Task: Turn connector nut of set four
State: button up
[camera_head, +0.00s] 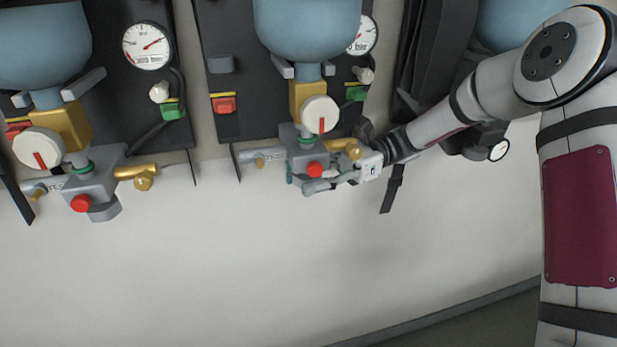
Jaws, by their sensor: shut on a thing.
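The breathing set in the middle has a blue cylinder (307,28), a brass block (301,98), a white knob with a red line (320,115) and a grey valve block (300,140) with a red button (315,170). My gripper (312,184) reaches in from the right, just under this valve block. Its fingers are closed around the block's lower end, where the connector nut sits. The nut is mostly hidden by the fingers. No set number is readable.
Another set stands at the left, with its valve block (95,175), bare grey nut (104,212) and gauge (147,46). A third set (515,22) is partly hidden behind my arm at the right. A black strap (392,190) hangs beside the gripper. The pale wall below is clear.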

jog(key=o, duration=1.2)
jog(key=shift+c, duration=0.2)
jog(key=shift+r+t+p, duration=0.1)
jog(key=shift+t+p, duration=0.2)
